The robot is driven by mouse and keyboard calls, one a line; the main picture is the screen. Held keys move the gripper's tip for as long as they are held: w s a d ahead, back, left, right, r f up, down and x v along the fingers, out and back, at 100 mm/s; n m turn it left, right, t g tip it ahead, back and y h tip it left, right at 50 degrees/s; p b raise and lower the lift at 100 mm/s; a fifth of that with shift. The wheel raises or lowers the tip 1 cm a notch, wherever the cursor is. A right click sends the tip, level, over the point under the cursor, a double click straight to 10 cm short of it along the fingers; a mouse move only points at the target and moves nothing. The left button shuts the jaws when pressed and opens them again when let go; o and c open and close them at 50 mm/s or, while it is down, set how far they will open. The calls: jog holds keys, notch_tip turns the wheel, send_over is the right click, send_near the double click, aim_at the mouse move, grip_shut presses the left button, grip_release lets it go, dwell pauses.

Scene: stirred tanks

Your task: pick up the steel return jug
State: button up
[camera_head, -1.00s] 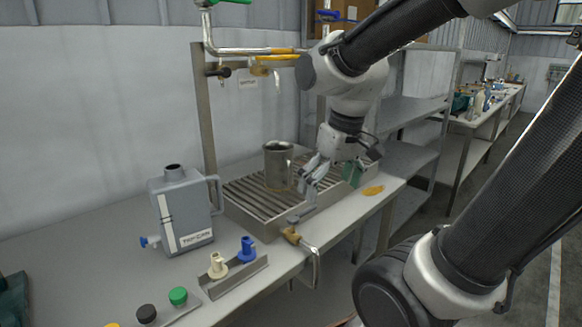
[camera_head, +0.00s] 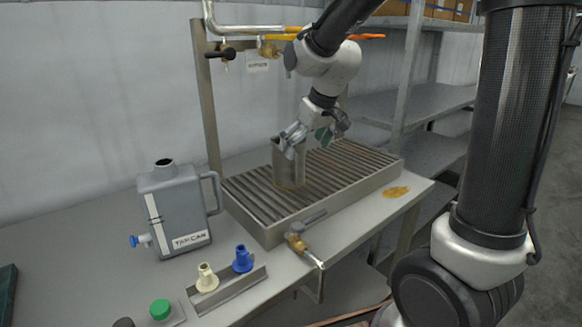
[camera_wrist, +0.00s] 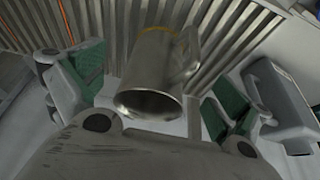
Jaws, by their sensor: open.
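The steel return jug (camera_head: 289,167) stands upright on the slatted metal drain tray (camera_head: 262,219), partly hidden behind my gripper in the head view. My gripper (camera_head: 309,139) is at the height of the jug's upper part. In the wrist view the jug (camera_wrist: 150,82) shows its open mouth toward the camera, with its handle to the right. My gripper (camera_wrist: 158,95) is open, with a green-padded finger on each side of the jug. I see gaps between the pads and the jug.
A grey can labelled "TAP CAN" (camera_head: 176,212) stands left of the tray. A brass tap (camera_head: 297,242) sticks out at the tray's front. A holder (camera_head: 232,290) carries a cream and a blue fitting. Pipes and valves (camera_head: 275,38) run above. An orange-brown spill (camera_head: 396,192) lies at right.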

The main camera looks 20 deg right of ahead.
send_over(286, 173)
jog(key=w+d, duration=0.3)
jog(key=x, duration=0.5)
jog(key=shift+s+a, duration=0.15)
jog(key=shift+a, duration=0.05)
jog(key=shift+s, duration=0.1)
jog(key=c, duration=1.2)
jog(key=shift+c, duration=0.2)
